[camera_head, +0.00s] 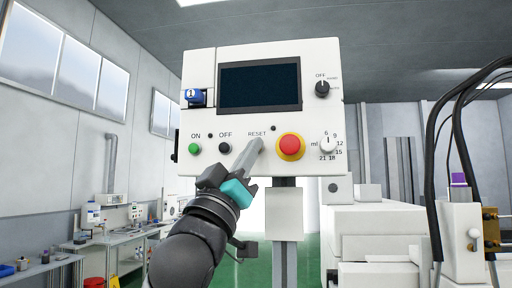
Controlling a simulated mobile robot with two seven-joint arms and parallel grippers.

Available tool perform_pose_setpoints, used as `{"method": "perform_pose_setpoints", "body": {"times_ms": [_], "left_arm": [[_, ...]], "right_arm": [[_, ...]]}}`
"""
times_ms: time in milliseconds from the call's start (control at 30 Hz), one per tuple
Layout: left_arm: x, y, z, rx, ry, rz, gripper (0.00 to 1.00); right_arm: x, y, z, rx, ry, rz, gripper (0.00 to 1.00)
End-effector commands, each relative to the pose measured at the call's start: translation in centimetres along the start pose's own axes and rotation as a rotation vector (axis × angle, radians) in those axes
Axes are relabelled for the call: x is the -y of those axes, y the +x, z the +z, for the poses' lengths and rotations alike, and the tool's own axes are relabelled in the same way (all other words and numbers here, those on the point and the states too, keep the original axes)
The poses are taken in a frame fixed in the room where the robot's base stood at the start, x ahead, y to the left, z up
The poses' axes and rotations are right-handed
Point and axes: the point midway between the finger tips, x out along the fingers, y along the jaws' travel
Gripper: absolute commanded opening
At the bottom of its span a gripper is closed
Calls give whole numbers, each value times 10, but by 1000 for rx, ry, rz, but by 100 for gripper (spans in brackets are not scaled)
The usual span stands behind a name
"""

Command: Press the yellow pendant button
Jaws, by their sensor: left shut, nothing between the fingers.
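The white pendant panel (230,120) faces me, with a dark screen (259,84). My left gripper (256,147) is shut and empty, its fingers pointing up at the panel just under the RESET label. Whatever sits under that label is hidden behind the fingers, and I cannot tell whether they touch the panel. No plain yellow button shows; the only yellow is the ring under the red mushroom button (291,146), right of my fingertips. A green ON button (194,148) and a black OFF button (225,148) are to the left. My right gripper is out of view.
A blue knob marked 1 (194,96) is at the panel's upper left. A black selector (322,88) and a white ml dial (328,145) are at its right. White machine housings (375,235) and black hoses (436,150) stand to the right. A workbench (110,262) is at the lower left.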

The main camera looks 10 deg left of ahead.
Motion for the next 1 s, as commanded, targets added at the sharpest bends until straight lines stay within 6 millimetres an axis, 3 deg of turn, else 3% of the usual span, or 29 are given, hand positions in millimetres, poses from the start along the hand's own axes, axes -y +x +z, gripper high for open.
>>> {"method": "perform_pose_setpoints", "body": {"times_ms": [367, 1000], "left_arm": [[-2, -2, -2, 0, 0, 1, 0], [-27, -36, -26, 0, 0, 1, 0]], "right_arm": [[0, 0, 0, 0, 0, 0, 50], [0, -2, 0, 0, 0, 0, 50]]}}
